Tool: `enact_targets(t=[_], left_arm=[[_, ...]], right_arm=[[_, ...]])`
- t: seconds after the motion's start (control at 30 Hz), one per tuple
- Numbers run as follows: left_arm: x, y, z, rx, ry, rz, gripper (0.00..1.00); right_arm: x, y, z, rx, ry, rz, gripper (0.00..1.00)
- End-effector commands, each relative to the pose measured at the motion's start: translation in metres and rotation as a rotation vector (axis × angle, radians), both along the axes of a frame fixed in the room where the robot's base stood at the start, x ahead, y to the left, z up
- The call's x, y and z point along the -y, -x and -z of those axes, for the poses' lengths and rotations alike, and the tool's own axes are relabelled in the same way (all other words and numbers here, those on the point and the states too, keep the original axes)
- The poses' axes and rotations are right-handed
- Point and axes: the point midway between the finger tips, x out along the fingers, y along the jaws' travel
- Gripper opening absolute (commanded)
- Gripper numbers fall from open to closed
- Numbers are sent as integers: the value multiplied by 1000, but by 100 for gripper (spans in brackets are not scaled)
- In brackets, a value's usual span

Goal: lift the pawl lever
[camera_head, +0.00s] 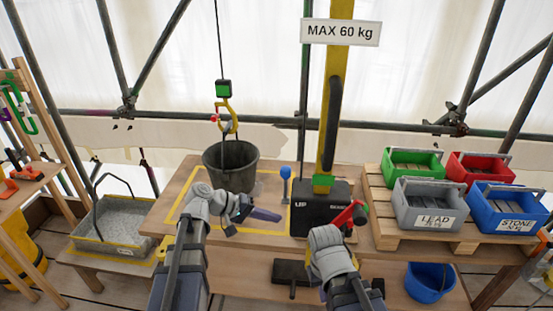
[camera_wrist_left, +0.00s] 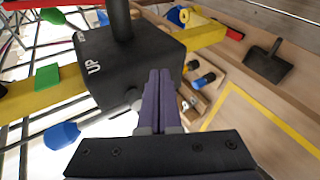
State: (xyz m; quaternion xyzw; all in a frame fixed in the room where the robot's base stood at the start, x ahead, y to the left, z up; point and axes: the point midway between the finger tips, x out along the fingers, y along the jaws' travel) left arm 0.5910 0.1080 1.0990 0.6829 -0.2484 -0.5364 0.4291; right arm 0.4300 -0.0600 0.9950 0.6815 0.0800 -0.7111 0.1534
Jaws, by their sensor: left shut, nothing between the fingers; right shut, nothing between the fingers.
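A lever with a blue ball knob (camera_head: 286,173) stands upright at the left side of the black winch box (camera_head: 315,216), which is marked UP. I take it as the pawl lever. A blue knob also shows in the left wrist view (camera_wrist_left: 62,135), left of my fingers. My left gripper (camera_head: 278,216) is shut and empty, in front of and below the blue knob and apart from it. In the left wrist view its purple fingers (camera_wrist_left: 160,75) point toward the box. A red handle (camera_head: 348,213) sits at the box's right front. My right arm shows, but its fingers are hidden.
A dark bucket (camera_head: 230,165) hangs from a yellow hook (camera_head: 228,117) over the taped table area. A yellow post (camera_head: 335,100) rises from the box. Coloured bins, including a grey one (camera_head: 432,203), stand on a pallet at right. A black dustpan (camera_wrist_left: 268,62) lies on the wood.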

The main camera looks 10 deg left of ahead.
Motion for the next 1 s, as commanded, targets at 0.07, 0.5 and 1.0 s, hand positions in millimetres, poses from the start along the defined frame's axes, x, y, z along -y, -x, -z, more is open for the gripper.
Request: enact_targets(t=[0.07, 0.5, 1.0], left_arm=[[-14, -16, -23, 30, 99, -47, 0], [-86, -56, -121, 178, 497, -213, 0], [-87, -58, -127, 187, 520, -220, 0]], right_arm=[[0, 0, -3, 0, 0, 0, 0], [0, 0, -12, 0, 0, 0, 0], [0, 0, -12, 0, 0, 0, 0]])
